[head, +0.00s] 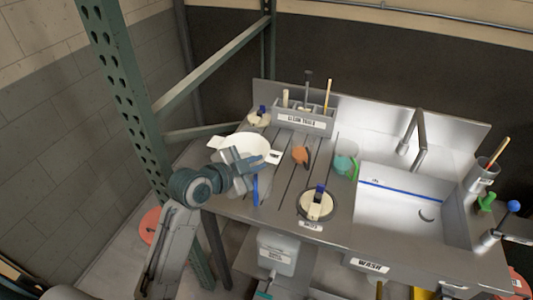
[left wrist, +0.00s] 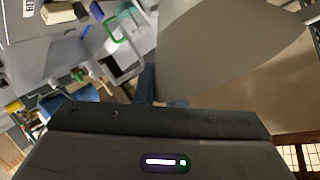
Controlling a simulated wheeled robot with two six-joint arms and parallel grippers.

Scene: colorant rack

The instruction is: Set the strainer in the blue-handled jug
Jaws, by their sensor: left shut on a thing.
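My left gripper (head: 247,168) is shut on the strainer (head: 243,146), a pale, wide cone with flat tabs at its rim, at the left end of the steel bench. The strainer also fills the upper right of the left wrist view (left wrist: 230,45). A blue handle (head: 256,190) shows just below my gripper in the head view. The body of that jug is mostly hidden behind my gripper and the strainer. I cannot tell whether the strainer touches the jug or hangs above it. My right gripper is not in view.
A labelled tool box (head: 304,121) stands behind, and the sink (head: 400,212) is at right. A green rack post (head: 128,85) rises at left.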

